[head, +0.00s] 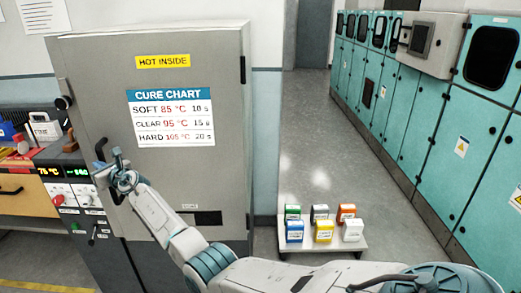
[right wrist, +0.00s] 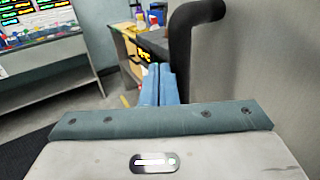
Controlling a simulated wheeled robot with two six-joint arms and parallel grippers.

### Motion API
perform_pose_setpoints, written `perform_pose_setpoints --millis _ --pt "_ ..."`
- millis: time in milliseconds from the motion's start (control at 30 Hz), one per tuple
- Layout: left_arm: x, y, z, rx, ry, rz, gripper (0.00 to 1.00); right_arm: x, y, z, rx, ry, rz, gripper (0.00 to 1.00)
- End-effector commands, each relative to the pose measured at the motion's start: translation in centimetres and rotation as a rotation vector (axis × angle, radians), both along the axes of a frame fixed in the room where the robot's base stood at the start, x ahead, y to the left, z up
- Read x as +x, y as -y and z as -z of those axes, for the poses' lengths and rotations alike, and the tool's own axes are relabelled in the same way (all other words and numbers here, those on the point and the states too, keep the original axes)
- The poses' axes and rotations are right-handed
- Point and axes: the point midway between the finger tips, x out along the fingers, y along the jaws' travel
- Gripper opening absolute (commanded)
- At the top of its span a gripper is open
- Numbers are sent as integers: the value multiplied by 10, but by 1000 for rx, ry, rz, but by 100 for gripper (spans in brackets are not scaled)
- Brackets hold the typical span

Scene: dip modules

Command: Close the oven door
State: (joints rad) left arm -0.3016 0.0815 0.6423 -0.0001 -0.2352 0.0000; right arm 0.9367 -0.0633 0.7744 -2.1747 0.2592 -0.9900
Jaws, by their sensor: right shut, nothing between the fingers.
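The oven (head: 190,60) is a large grey cabinet left of centre in the head view. Its front door carries a yellow "HOT INSIDE" label (head: 162,61) and a cure chart (head: 171,118). I cannot tell whether the door is fully flush with the body. A dark handle (head: 101,147) is at the door's left edge; it shows in the right wrist view as a thick black bar (right wrist: 183,45). My right gripper (head: 105,180) is beside the handle at the door's left edge. Its blue fingers (right wrist: 158,85) are shut and empty, left of the bar. My left gripper is out of view.
A control panel (head: 70,195) with dials and a lit display stands left of the oven. A low white stand (head: 310,243) with several coloured boxes is right of it. Teal cabinets (head: 400,110) line the right wall. The grey floor between is clear.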

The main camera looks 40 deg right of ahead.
Motion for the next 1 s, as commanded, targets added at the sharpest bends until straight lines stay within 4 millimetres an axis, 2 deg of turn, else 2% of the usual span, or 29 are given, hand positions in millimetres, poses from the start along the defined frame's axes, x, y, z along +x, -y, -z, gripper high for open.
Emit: perform_pose_setpoints --millis 33,300,1000 --pt "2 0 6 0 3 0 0 5 3 2 0 0 11 0" --pt "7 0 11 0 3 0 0 18 12 0 1 0 45 0" --pt "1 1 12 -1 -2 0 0 19 13 -1 0 1 49 0"
